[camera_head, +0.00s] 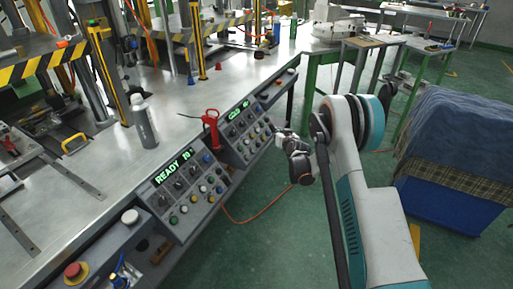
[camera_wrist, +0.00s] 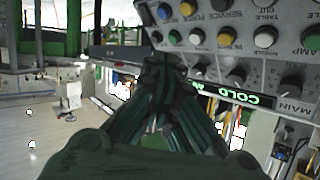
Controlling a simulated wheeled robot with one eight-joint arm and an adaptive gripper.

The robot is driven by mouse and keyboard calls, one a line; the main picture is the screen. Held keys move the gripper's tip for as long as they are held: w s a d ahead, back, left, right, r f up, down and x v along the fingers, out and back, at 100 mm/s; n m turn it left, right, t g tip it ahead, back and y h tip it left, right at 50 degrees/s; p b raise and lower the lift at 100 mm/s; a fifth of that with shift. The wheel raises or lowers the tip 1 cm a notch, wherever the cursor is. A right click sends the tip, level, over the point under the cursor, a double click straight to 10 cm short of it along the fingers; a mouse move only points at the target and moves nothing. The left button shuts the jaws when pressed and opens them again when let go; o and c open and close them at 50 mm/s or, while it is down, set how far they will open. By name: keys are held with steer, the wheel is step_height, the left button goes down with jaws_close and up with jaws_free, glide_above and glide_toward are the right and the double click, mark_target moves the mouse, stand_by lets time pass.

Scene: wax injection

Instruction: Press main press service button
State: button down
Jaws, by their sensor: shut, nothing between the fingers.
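My gripper (camera_head: 281,138) is shut and empty, just right of the far control panel (camera_head: 241,152) with the green "COLD" display. A "MAIN" label sits by a dark knob (camera_wrist: 292,82).
A nearer panel (camera_head: 190,190) shows "READY". A grey bottle (camera_head: 144,122) stands on the metal bench. A red emergency button (camera_head: 74,271) is at the lower left. A blue-covered crate (camera_head: 450,195) is right.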

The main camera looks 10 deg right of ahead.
mark_target(258, 144)
steer(key=shift+f, duration=0.5)
steer(key=shift+a, duration=0.1)
steer(key=w+a+f+b, duration=0.1)
steer(key=w+a+f, duration=0.3)
steer(key=a+f, duration=0.1)
steer(key=shift+a+f, duration=0.2)
steer(key=shift+f, duration=0.1)
stand_by(1.5)
steer(key=shift+w+a+f, duration=0.15)
steer(key=shift+a+f, duration=0.1)
